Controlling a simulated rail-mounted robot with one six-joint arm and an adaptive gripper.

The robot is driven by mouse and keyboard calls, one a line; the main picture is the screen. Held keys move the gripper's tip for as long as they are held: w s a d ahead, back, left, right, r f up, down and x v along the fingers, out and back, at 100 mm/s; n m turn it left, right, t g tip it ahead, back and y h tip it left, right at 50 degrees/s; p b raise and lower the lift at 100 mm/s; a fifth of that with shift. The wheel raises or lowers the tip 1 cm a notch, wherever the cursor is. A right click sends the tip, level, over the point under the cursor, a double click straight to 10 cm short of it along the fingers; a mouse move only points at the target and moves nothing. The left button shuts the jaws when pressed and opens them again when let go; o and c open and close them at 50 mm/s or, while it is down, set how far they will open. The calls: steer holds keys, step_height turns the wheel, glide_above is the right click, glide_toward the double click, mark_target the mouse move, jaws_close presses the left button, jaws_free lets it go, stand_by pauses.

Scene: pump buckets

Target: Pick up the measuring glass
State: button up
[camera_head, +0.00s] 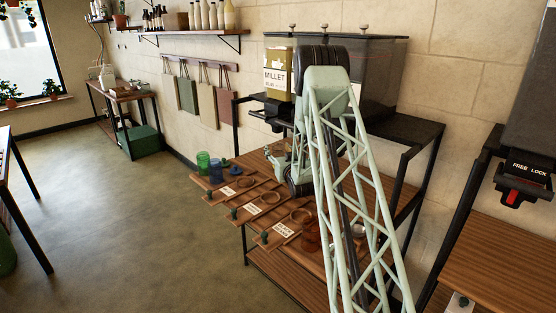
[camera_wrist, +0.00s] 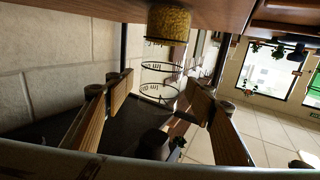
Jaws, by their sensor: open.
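The measuring glass (camera_wrist: 160,72) is clear, with dark rings around it, and shows in the wrist view ahead of my gripper. Yellow grain (camera_wrist: 168,24) fills its end at the top of this picture, against a wooden surface. My gripper (camera_wrist: 159,96) is open, with one wood-faced finger on each side of the picture. The clear end of the glass shows between the fingertips; I cannot tell how deep it is between them. In the head view my gripper (camera_head: 278,158) is low over the wooden table, and I cannot make out the glass behind my arm.
A millet dispenser (camera_head: 277,82) stands above at the wall. Open floor (camera_head: 140,220) lies to the left.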

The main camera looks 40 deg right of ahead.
steer(key=shift+c, duration=0.7)
steer(key=c, duration=1)
steer(key=shift+r, duration=0.25)
